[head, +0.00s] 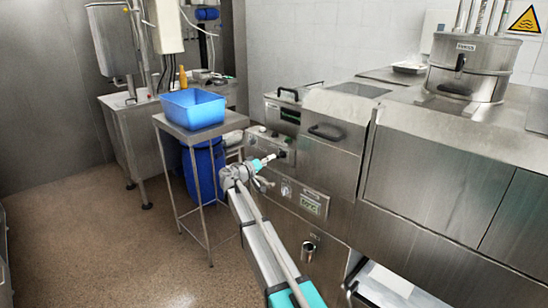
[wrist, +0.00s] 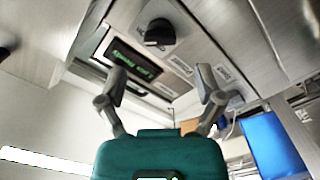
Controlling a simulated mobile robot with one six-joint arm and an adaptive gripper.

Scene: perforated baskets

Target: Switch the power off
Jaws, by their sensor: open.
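My gripper (head: 271,158) is at the front of the steel machine, by its upper control panel (head: 258,143). A dark knob or grip part (head: 282,154) shows just beyond it; I cannot tell clearly which. In the wrist view my gripper (wrist: 163,84) is open, its two grey fingers apart with nothing between them. A black rotary knob (wrist: 159,33) on a steel panel lies ahead, beyond the fingertips and apart from them. Beside it is a dark display (wrist: 136,62) with green text. Labels show near the knob, too blurred to read. Which control is the power switch is unclear.
A blue tub (head: 193,108) stands on a small steel table to the left, and shows in the wrist view (wrist: 272,147). A lidded pot (head: 468,70) is at right. The floor at left is free.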

